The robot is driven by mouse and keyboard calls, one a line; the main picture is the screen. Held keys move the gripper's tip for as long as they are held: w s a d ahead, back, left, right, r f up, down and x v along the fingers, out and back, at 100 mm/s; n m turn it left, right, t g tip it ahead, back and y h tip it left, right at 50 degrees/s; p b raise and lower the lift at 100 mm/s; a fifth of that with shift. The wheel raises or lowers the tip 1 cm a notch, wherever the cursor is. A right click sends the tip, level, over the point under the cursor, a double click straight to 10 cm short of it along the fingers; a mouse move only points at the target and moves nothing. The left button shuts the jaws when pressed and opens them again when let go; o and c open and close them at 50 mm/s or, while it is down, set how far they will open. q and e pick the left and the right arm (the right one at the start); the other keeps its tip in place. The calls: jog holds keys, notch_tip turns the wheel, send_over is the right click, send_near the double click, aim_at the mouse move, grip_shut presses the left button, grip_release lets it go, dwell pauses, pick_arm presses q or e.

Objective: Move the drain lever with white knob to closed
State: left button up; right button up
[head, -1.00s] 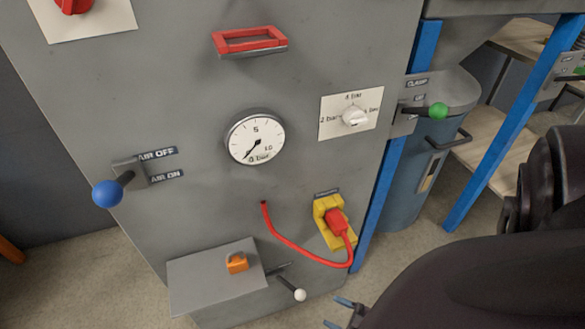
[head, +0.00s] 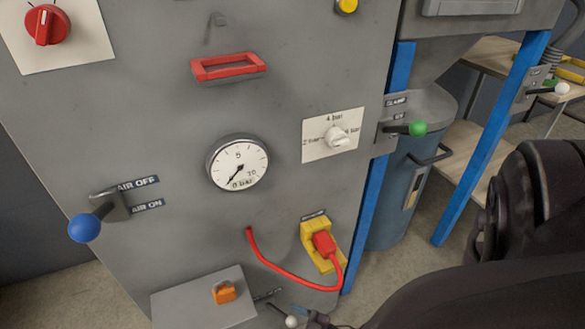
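A lever with a white knob (head: 291,322) sticks out at the bottom edge, beside a grey box on the machine panel. A small label by it is unreadable, and its lower part is close to the picture's edge. My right arm comes in from the lower right. The tip of my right gripper (head: 316,319) shows only partly at the bottom edge, just right of the white knob; I cannot tell whether they touch. Its finger opening is not clear. Another white-knobbed lever (head: 562,88) is at the far right, its label unreadable. My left gripper is out of view.
The grey box (head: 190,303) has an orange padlock-like piece (head: 224,292). A red cable (head: 285,272) runs to a red plug (head: 324,244) above the lever. A blue-knobbed air lever (head: 85,228) and a green-knobbed lever (head: 417,129) project from the machine.

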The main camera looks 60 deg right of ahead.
jog(key=shift+c, duration=0.2)
grip_shut()
